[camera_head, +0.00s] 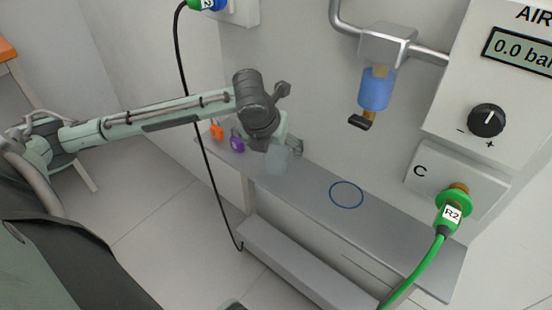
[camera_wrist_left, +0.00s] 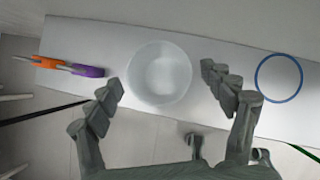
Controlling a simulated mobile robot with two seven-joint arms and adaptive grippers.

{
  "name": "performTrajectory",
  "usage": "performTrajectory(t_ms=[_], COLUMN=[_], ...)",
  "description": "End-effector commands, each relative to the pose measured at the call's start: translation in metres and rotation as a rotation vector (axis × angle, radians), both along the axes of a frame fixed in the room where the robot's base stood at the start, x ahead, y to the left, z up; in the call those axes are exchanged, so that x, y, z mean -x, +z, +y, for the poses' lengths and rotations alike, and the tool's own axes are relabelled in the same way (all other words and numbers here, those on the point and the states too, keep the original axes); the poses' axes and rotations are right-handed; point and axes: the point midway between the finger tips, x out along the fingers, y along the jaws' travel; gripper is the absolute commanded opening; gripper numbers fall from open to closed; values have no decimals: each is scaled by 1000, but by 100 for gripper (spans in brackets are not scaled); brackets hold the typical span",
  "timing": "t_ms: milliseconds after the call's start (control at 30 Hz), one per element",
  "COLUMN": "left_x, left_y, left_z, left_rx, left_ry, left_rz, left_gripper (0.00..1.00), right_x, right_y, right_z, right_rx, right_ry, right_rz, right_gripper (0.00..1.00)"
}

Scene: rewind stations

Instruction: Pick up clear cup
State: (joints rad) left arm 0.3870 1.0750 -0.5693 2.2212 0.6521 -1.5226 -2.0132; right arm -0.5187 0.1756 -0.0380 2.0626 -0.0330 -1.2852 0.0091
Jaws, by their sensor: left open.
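The clear cup (camera_head: 277,160) stands upright on the grey shelf, partly hidden behind my left gripper in the head view. In the left wrist view the cup (camera_wrist_left: 159,73) shows from above as a pale round rim. My left gripper (camera_wrist_left: 172,88) is open, with one finger on either side of the cup. The left finger is close to the rim, and a gap shows at the right finger. I cannot tell if either finger touches it. In the head view the left gripper (camera_head: 282,146) is low over the shelf at the cup. My right gripper is not in view.
The grey shelf (camera_head: 390,232) has a blue ring (camera_head: 346,195) marked on it, right of the cup. Orange (camera_head: 217,131) and purple (camera_head: 237,145) items lie left of the cup. A blue-bodied valve (camera_head: 374,90) hangs above the shelf. A green hose (camera_head: 429,262) and a black cable (camera_head: 203,150) run nearby.

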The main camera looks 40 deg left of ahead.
Motion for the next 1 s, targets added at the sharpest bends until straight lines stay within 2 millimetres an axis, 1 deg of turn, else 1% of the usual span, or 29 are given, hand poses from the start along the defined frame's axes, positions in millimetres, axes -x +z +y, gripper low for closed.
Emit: performTrajectory(t_ms=[33, 167, 300, 433, 800, 833, 1000], left_x=[-3, -9, -11, -11, -11, -11, -11], left_y=[-9, -19, -21, -21, -20, -20, -20], left_z=[1, 3, 4, 4, 4, 4, 4], left_rx=[2, 2, 0, 0, 0, 0, 0], left_ry=[2, 0, -1, -1, 0, 0, 0], left_rz=[3, 1, 0, 0, -1, -1, -1], left_gripper=[82, 82, 82, 82, 36, 33, 33], right_x=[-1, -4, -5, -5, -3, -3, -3], right_y=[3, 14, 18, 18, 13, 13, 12], right_z=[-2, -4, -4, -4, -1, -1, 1], right_rx=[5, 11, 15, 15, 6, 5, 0], right_ry=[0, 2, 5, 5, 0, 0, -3], right_rz=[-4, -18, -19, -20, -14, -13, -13], right_gripper=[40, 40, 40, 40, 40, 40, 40])
